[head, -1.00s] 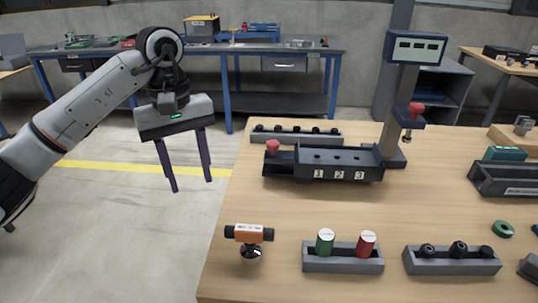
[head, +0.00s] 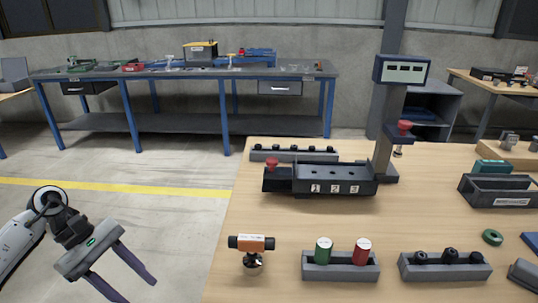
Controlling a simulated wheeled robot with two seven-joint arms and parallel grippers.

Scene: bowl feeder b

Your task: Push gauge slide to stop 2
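The gauge (head: 335,181) is a dark block on the wooden table, with white labels 1, 2 and 3 along its front face. A slide with a red knob (head: 272,163) sticks out at its left end, left of label 1. My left gripper (head: 134,292) is at the lower left, off the table's left side and well away from the gauge. Its two fingers are spread apart with nothing between them. My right gripper is not in view.
An orange-and-black tool (head: 251,243) stands near the table's front left. A holder with green and red cylinders (head: 341,271) and a holder with black parts (head: 445,270) stand in front. A display post (head: 390,120) rises behind the gauge's right end.

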